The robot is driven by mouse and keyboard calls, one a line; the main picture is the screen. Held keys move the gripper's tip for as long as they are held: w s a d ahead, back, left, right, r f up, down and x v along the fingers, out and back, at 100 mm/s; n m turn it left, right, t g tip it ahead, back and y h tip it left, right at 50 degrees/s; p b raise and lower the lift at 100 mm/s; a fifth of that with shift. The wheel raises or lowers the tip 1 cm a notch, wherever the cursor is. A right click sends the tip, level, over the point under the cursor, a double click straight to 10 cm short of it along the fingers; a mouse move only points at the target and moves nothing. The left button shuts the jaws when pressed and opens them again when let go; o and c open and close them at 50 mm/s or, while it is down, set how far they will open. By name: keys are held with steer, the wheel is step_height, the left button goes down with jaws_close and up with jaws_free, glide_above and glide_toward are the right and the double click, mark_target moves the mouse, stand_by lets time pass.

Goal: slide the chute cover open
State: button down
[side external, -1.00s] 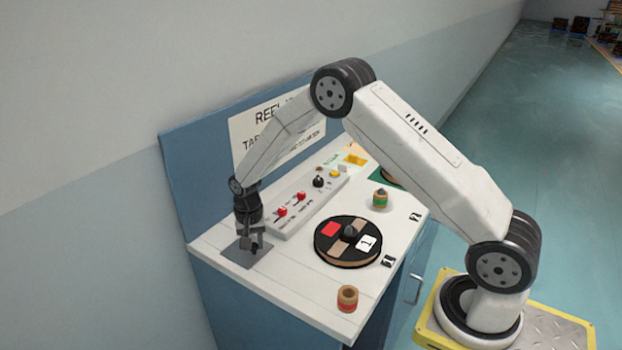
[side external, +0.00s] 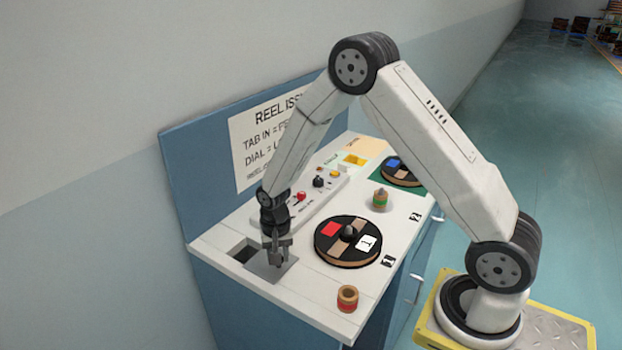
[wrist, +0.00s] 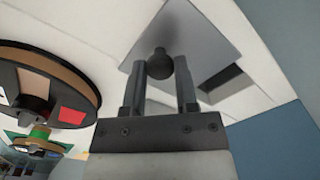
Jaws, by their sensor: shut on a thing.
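The chute cover (side external: 286,267) is a flat grey square plate on the white bench top at its near left corner. It stands slid to the right, with part of the dark chute opening (side external: 240,251) showing at its left. My gripper (side external: 277,264) points down over the plate and is shut on the cover's knob. In the wrist view the dark round knob (wrist: 160,64) sits between my two fingers (wrist: 160,85), with the grey cover (wrist: 195,45) behind it and the dark opening (wrist: 222,84) beside it.
A dark reel (side external: 334,247) with red and white labels lies right of the cover. A small orange-red spool (side external: 347,298) stands near the front edge and a green-banded spool (side external: 380,199) farther back. A panel with knobs (side external: 325,190) runs along the back. Another reel (side external: 403,178) lies at the far end.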

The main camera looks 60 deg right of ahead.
steer(key=shift+s, duration=1.1)
steer(key=shift+c, duration=1.9)
jaws_free()
steer(key=shift+r, duration=0.1)
step_height(320, 180, up, 8)
